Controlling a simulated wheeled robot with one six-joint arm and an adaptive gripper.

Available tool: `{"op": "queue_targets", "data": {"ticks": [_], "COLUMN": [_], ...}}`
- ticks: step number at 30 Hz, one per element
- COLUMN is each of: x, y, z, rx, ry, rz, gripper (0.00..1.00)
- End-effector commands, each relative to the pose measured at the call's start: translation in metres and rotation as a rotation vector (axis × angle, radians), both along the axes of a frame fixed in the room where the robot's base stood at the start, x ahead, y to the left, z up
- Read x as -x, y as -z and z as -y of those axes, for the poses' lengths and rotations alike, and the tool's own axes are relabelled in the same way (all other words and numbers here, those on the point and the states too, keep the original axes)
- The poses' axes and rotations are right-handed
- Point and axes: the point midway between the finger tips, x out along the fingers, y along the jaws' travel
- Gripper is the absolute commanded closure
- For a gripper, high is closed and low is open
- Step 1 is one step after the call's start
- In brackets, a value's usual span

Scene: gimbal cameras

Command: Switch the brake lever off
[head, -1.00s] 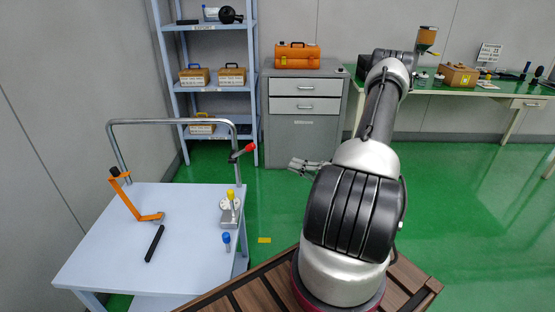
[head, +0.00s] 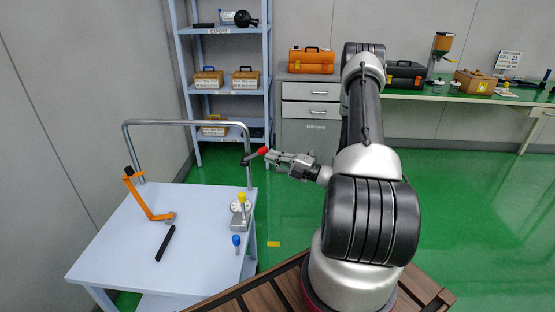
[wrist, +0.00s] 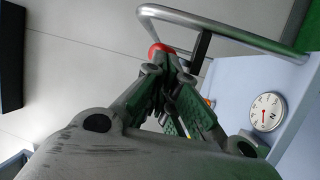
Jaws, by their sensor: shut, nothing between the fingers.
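The brake lever is a dark bar with a red tip (head: 262,151), mounted on the right post of the cart's metal handle. Its red end points right and slightly up in the head view. My gripper (head: 272,156) is shut and empty, with its fingertips right at the red tip from the right side. In the wrist view the closed fingers (wrist: 172,62) point at the red tip (wrist: 160,48), which shows just beyond them and is partly hidden. I cannot tell whether they touch.
The pale cart top (head: 125,240) carries an orange clamp-like tool (head: 143,195), a black bar (head: 165,243), a gauge device with a yellow knob (head: 241,208) and a blue-capped item (head: 236,243). The metal tube handle (head: 185,122) rises behind the lever. Green floor is clear to the right.

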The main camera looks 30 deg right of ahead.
Motion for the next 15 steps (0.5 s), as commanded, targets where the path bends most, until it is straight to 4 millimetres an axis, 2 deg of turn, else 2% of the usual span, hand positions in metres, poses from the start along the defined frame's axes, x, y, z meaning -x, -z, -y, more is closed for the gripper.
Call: {"op": "queue_targets", "data": {"ticks": [15], "x": [-0.0008], "y": [-0.0063], "z": [-0.0015], "rx": [0.044], "ry": [-0.001], "rz": [-0.028], "gripper": [1.0]}}
